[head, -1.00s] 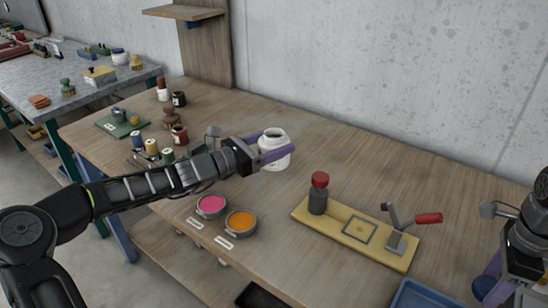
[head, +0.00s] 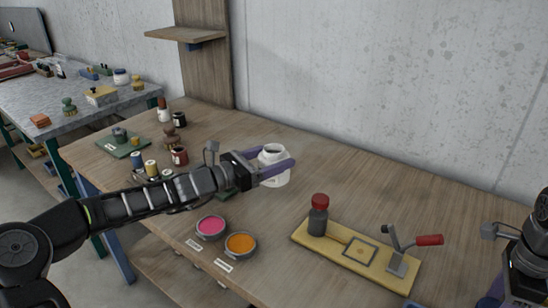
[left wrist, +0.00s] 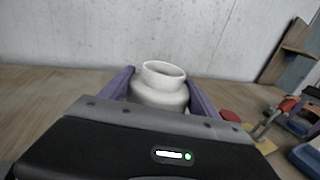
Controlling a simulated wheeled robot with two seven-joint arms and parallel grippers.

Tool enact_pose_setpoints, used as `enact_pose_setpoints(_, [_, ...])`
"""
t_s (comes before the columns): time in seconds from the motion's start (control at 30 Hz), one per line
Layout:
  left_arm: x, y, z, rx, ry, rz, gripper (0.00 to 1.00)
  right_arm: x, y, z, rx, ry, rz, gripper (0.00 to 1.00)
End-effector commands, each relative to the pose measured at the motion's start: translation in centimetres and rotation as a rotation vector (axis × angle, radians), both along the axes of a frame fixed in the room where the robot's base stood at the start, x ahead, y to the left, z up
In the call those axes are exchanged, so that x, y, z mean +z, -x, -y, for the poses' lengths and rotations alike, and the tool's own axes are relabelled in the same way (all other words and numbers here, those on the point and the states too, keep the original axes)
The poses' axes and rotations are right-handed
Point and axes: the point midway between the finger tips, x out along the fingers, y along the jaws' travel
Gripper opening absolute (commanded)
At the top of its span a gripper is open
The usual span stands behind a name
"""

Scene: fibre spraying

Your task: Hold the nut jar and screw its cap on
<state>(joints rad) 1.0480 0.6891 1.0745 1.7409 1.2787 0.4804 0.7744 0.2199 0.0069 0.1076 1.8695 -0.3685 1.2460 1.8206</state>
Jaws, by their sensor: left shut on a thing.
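The white nut jar (head: 272,153) is upright with its round mouth open and no cap on it. My left gripper (head: 277,172) is shut around its body, one purple finger on each side. In the left wrist view the jar (left wrist: 160,88) stands between the two fingers, its neck and rim clear above them. I cannot tell whether its base touches the bench. I cannot make out a loose jar cap. My right gripper (head: 492,295) is partly in view at the lower right edge, away from the jar; its fingertips are cut off.
A yellow board (head: 375,265) with a dark red-capped bottle (head: 318,219) and a red-handled clamp (head: 429,240) lies right of the jar. Pink (head: 210,227) and orange (head: 240,244) tubs sit at the front. Small jars and spools stand left. The bench behind the jar is clear.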

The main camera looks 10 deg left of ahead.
Motion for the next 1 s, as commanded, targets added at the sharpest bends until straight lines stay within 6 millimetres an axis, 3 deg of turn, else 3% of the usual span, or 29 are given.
enact_pose_setpoints(0.63, [0.1, 0.0, 0.0, -0.001, 0.001, 0.002, 0.01, 0.0, 0.0, 0.0, 0.0, 0.0, 0.0, 0.16])
enact_pose_setpoints(0.83, [0.5, 0.0, 0.0, -0.001, 0.0, 0.003, 0.0, 0.3, 0.0, 0.0, 0.0, 0.0, 0.0, 0.16])
enact_pose_setpoints(1.0, [2.5, 0.0, 0.1, -0.001, -0.001, 0.003, 0.0, 1.6, 0.0, 0.0, 0.0, 0.0, 0.0, 0.16])
